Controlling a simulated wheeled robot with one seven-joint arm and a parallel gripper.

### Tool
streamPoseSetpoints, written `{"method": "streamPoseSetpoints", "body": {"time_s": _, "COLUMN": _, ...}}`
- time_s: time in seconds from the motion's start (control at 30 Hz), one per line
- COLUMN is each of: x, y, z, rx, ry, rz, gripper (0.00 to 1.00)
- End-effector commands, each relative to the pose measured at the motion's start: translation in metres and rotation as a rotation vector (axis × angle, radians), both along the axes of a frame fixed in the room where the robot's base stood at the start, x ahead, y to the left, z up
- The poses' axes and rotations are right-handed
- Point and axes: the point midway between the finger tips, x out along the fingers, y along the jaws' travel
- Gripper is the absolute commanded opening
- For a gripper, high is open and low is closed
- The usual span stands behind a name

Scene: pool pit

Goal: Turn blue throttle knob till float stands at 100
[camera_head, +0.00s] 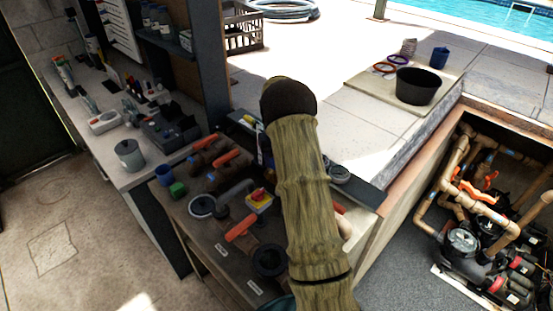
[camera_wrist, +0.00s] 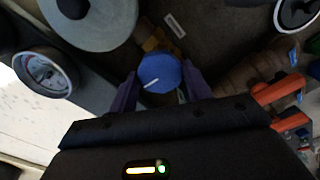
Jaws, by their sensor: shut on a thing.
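The blue throttle knob (camera_wrist: 160,73) shows in the wrist view as a round blue cap with a white pointer line running toward its lower left. My gripper (camera_wrist: 161,88) has its two dark purple fingers on either side of the knob and is shut on it. In the head view my own arm covers the gripper and the knob. I cannot make out the float or its scale in either view.
A dial gauge (camera_wrist: 42,73) and a large grey disc (camera_wrist: 92,18) lie left of the knob. Orange valve handles (camera_wrist: 279,88) are at right. The head view shows a bench panel with a yellow-and-red switch (camera_head: 259,200) and a black round fitting (camera_head: 268,261) close to my arm.

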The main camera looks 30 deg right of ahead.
Motion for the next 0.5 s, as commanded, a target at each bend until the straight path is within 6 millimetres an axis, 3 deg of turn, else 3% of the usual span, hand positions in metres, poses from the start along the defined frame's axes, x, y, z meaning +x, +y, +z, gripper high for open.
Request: {"method": "streamPoseSetpoints", "body": {"time_s": 0.5, "x": 0.0011, "y": -0.0003, "z": 0.0015, "rx": -0.001, "ry": -0.004, "rz": -0.140, "gripper": 0.26}}
